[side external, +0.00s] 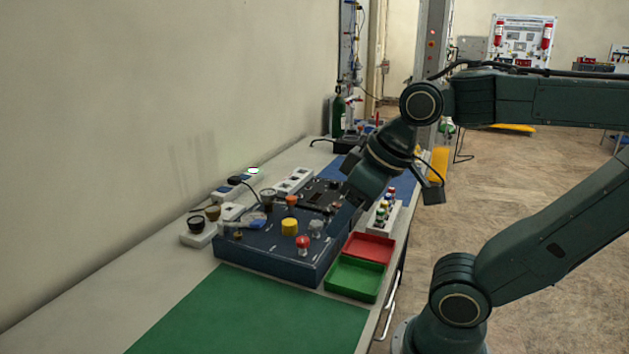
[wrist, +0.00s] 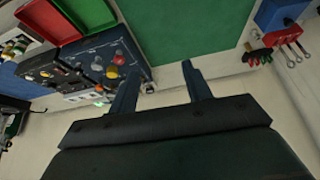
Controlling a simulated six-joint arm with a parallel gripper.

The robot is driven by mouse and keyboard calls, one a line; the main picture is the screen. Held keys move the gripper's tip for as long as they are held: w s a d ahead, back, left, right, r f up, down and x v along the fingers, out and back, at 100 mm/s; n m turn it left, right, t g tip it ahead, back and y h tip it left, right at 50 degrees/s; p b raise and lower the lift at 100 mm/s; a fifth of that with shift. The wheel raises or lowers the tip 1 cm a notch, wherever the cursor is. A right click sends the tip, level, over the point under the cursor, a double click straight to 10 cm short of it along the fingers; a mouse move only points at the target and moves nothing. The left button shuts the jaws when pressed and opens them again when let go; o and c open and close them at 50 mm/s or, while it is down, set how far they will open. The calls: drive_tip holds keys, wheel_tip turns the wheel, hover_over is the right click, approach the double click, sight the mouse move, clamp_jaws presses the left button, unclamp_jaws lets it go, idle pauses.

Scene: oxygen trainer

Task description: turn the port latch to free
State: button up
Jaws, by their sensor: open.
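The dark blue trainer box (side external: 270,243) sits on the bench with several knobs and fittings on its sloped top; it also shows at the left of the wrist view (wrist: 137,62). I see a yellow knob (side external: 289,227), a red knob (side external: 303,242), a grey knob (side external: 316,228) and an orange knob (side external: 291,200). I cannot tell which fitting is the port latch. My gripper (side external: 343,213) is over the right side of the box in the side view. In the wrist view my gripper (wrist: 160,70) is open, with nothing between its fingers.
A red tray (side external: 368,247) and a green tray (side external: 355,278) stand right of the box. A rack of small coloured-top items (side external: 385,212) is behind them. White blocks (side external: 198,232) line the wall side. The green mat (side external: 245,315) in front is clear.

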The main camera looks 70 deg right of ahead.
drive_tip(key=w+d+r+m+g, duration=0.1)
drive_tip(key=w+d+r+m, duration=0.35)
drive_tip(key=w, duration=0.45)
drive_tip(key=m+g, duration=0.4)
drive_tip(key=m, duration=1.1)
hover_over(291, 197)
wheel_tip(291, 197, down, 7)
drive_tip(key=shift+d+r, duration=0.1)
drive_tip(key=shift+f, duration=6.9)
